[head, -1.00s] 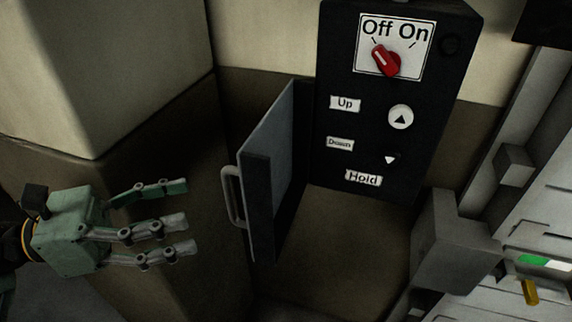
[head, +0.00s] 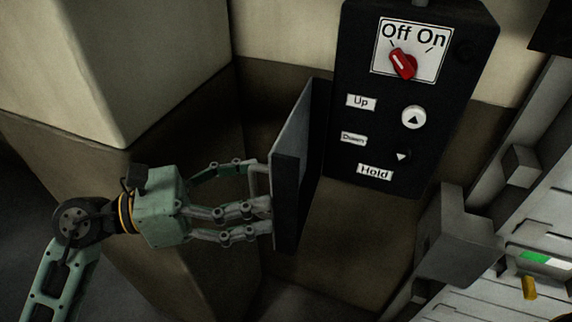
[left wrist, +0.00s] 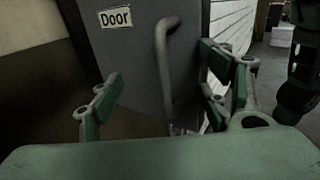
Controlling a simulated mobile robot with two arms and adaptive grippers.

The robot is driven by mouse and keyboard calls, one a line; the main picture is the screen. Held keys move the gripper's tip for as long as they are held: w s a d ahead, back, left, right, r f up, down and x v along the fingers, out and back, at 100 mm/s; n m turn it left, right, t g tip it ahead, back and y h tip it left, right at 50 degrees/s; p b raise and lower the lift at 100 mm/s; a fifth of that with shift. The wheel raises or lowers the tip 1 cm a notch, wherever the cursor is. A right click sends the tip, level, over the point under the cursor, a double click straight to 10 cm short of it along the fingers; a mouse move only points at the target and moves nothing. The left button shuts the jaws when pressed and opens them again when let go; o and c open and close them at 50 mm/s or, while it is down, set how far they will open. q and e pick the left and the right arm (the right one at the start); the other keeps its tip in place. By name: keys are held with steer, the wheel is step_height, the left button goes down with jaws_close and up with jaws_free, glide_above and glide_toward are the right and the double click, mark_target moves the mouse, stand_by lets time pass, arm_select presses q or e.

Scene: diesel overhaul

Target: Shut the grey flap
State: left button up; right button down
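The grey flap (head: 297,165) stands open, swung out to the left of the black control box (head: 405,135). Its bar handle (head: 256,182) faces my left gripper. In the left wrist view the flap (left wrist: 135,55) bears a "Door" label, and the curved handle (left wrist: 165,75) stands between my spread fingers. My left gripper (head: 258,190) is open, with its fingertips at the handle and near the flap's outer face. I cannot tell whether they touch it. My right gripper is not in view.
The control box has a red Off/On knob (head: 403,64) and Up, Down and Hold labels. A grey block (head: 456,235) and light metal machinery (head: 530,220) stand at the right. A beige and brown wall corner (head: 110,70) is behind my left arm.

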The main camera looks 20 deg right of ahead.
arm_select(q)
steer(key=shift+o, duration=0.9)
steer(key=shift+w+r, duration=0.1)
steer(key=shift+w, duration=0.05)
steer(key=shift+c, duration=0.2)
steer(key=s+d+n+t+p, duration=0.1)
steer(key=s+d+p, duration=0.1)
steer(key=p, duration=0.1)
steer(key=s+d+n+t+p, duration=0.1)
steer(key=s+d+t+p, duration=0.1)
steer(key=s+d+n+t+p, duration=0.1)
steer(key=s+d+p, duration=0.1)
steer(key=p, duration=0.1)
steer(key=shift+d+r+t+y+p, duration=0.15)
steer(key=shift+r+t+y+p, duration=0.05)
steer(key=shift+t+y+p, duration=0.15)
steer(key=c, duration=0.4)
steer(key=shift+s+d+f, duration=0.1)
steer(key=shift+d, duration=0.1)
steer(key=shift+c, duration=0.3)
steer(key=shift+f, duration=0.15)
steer(key=shift+c, duration=0.5)
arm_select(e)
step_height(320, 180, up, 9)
